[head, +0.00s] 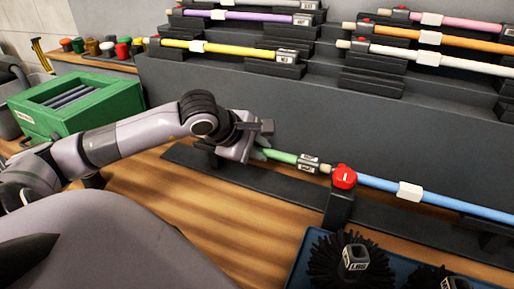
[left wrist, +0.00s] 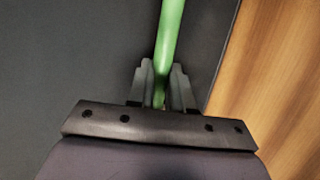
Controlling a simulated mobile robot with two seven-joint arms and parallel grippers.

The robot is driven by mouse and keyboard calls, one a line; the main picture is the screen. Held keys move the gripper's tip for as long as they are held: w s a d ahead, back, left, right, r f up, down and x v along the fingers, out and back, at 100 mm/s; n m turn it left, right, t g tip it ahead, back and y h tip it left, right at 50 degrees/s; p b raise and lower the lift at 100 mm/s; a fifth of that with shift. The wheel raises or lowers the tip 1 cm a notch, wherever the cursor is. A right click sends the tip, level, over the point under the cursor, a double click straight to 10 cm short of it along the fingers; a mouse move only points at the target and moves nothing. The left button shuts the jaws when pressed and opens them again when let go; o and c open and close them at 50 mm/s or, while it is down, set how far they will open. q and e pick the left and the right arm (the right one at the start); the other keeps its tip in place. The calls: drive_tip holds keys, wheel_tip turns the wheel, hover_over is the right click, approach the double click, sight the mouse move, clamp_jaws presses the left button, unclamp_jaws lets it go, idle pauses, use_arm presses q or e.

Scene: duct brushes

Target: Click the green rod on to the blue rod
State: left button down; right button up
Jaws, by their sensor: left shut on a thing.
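The green rod (head: 281,156) lies low in front of the grey rack, in line with the blue rod (head: 445,199) to its right. A metal collar with a dark label (head: 308,163) is at the green rod's right end, close to the blue rod's pale tip by a red knob (head: 344,177). I cannot tell whether the ends are joined. My left gripper (head: 258,152) is shut on the green rod near its left end. In the left wrist view the green rod (left wrist: 170,40) runs up from between the fingers. My right gripper is not in view.
A stepped grey rack (head: 225,90) holds purple, yellow, pink, orange and white rods behind. A green box (head: 75,105) stands at left. A blue tray (head: 305,262) with black brushes is at the front right. The wooden bench (head: 215,205) is clear in front of the rods.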

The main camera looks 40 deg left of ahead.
use_arm(q)
drive_tip(key=shift+w+d, duration=0.2)
drive_tip(key=shift+d, duration=0.35)
drive_tip(key=shift+w+d, duration=0.15)
drive_tip(key=shift+d, duration=0.35)
drive_tip(key=c, duration=0.9)
unclamp_jaws()
drive_tip(key=shift+c, duration=0.2)
drive_tip(key=b+v, duration=0.1)
drive_tip(key=v, duration=0.3)
drive_tip(key=shift+s+a+r, duration=0.1)
drive_tip(key=shift+s+r, duration=0.05)
drive_tip(key=shift+s, duration=0.1)
drive_tip(key=b+v, duration=0.1)
drive_tip(key=v, duration=0.1)
drive_tip(key=shift+s+r, duration=0.15)
drive_tip(key=shift+r, duration=0.15)
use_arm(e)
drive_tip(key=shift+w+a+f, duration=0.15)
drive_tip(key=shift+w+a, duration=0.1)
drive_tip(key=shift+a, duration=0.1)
